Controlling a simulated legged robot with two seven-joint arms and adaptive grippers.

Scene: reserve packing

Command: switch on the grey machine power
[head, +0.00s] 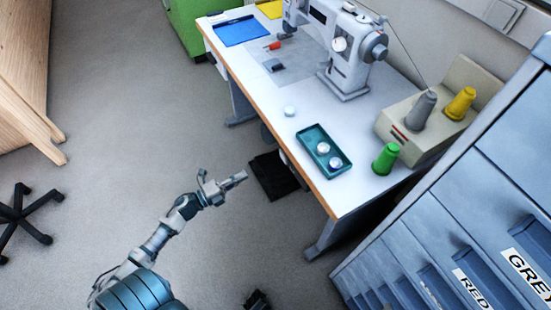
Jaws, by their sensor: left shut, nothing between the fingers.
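A grey-white sewing machine (350,62) stands on the white table (262,90) toward the back, with a round grey handwheel on its right side. I cannot make out a power switch on it. A beige box (405,135) with small red marks on its front stands to its right, bearing thread cones. My left gripper (242,177) is shut and empty, over the floor left of the table's front edge and apart from it.
A teal tray (307,142) with two round white items and a green cone (385,159) are near the table's front. A black pedal (272,176) is on the floor. Blue drawers (420,240) fill the lower right. A black wheeled base (22,217) stands left; open floor lies between.

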